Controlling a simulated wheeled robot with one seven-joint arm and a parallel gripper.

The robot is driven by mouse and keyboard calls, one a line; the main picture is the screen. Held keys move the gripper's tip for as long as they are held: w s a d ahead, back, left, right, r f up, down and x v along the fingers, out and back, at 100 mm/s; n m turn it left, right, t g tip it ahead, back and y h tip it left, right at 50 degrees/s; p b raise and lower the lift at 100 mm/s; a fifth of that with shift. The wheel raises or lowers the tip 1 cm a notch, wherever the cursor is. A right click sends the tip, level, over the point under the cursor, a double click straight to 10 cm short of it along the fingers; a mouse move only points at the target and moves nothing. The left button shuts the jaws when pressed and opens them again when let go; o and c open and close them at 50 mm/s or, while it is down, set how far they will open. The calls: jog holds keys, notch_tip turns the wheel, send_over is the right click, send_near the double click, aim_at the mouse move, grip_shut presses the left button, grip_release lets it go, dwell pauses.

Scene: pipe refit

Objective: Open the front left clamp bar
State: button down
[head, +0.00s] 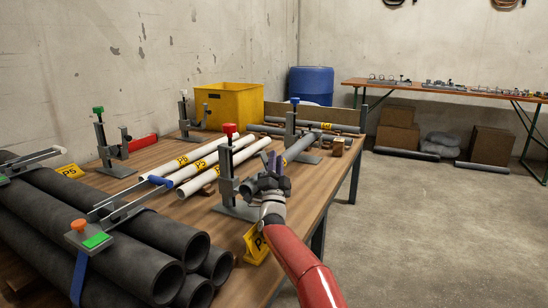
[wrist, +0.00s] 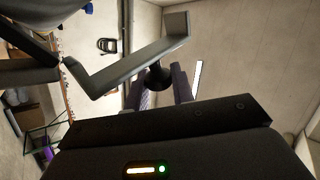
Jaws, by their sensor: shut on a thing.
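The clamp with the red cap (head: 228,129) stands upright on the near right part of the table, and my gripper (head: 272,160) is right beside it, on its right. In the wrist view a grey angled clamp bar (wrist: 125,70) carries a dark knob (wrist: 156,77). The purple fingers of my gripper (wrist: 160,90) are shut on this knob. The bar's join to the post is partly hidden in the head view, so I cannot tell its exact angle there.
White pipes (head: 215,160) lie left of the clamp. Large dark pipes (head: 120,235) fill the near left. Clamps with a green cap (head: 98,110) and a blue cap (head: 295,101) stand farther off. A yellow bin (head: 230,103) is at the back.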

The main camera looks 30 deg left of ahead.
jog(key=shift+m, duration=0.3)
dwell(0.4)
jog(key=c, duration=1.2)
grip_release()
jog(key=shift+c, duration=0.2)
jog(key=shift+f, duration=0.2)
jog(key=s+d+f+b, duration=0.1)
jog(key=s+d+b, duration=0.2)
jog(key=s, duration=0.3)
jog(key=s+d+b, duration=0.3)
jog(key=s, duration=0.3)
jog(key=shift+s+d+f+b, duration=0.35)
jog(key=shift+c, duration=0.2)
